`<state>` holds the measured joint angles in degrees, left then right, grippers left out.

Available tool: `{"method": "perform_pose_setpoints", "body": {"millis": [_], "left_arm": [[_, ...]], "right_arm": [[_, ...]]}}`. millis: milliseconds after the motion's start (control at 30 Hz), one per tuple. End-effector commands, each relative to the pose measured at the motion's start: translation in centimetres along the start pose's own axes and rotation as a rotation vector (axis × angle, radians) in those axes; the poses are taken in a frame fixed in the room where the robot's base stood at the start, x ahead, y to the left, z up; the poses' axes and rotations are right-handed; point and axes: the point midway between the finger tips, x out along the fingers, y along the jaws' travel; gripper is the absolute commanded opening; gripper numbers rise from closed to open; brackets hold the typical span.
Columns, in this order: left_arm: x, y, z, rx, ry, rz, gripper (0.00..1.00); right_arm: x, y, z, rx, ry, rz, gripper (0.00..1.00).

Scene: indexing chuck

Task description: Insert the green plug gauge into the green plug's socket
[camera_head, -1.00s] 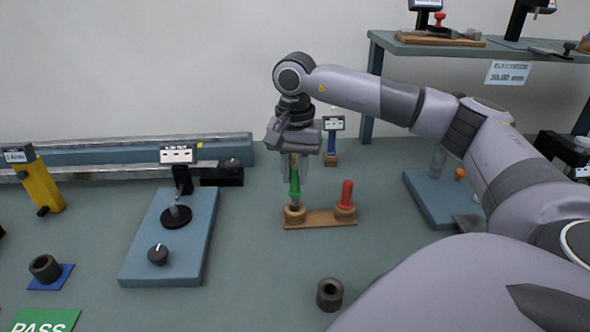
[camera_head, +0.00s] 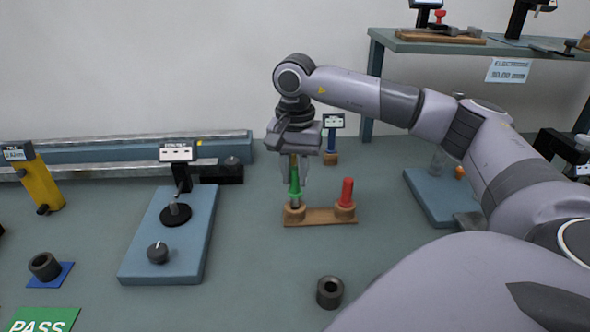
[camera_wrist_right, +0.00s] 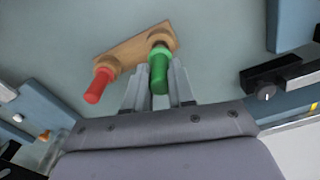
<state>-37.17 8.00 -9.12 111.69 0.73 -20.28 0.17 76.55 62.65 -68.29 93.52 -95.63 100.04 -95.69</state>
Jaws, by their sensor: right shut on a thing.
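The green plug gauge (camera_head: 295,184) stands upright above the left socket (camera_head: 294,213) of a small wooden holder (camera_head: 320,218). A short grey length shows between its green handle and the socket; I cannot tell how deep its tip sits. My right gripper (camera_head: 296,178) comes down from above and is shut on the green handle. In the right wrist view, the green plug gauge (camera_wrist_right: 159,72) lies between the two fingers of my right gripper (camera_wrist_right: 157,80). A red plug gauge (camera_head: 346,193) stands in the holder's right socket (camera_head: 345,212). My left gripper is out of view.
A blue gauge stand (camera_head: 165,235) with a small display is at the left. A dark ring (camera_head: 330,292) lies in front of the holder. Another ring (camera_head: 45,266) sits on a blue pad. A raised shelf (camera_head: 470,50) is at the back right.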

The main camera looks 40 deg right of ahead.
Motion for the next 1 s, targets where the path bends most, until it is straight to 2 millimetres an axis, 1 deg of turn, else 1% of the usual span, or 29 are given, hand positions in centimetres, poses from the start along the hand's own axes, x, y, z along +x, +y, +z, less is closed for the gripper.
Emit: {"method": "perform_pose_setpoints", "body": {"millis": [500,1000], "left_arm": [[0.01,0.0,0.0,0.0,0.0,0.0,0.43],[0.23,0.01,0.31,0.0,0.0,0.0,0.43]], "right_arm": [[-0.03,-0.03,0.0,0.0,0.001,-0.001,0.0],[0.53,-0.03,-0.01,0.0,0.001,-0.002,0.0]]}}
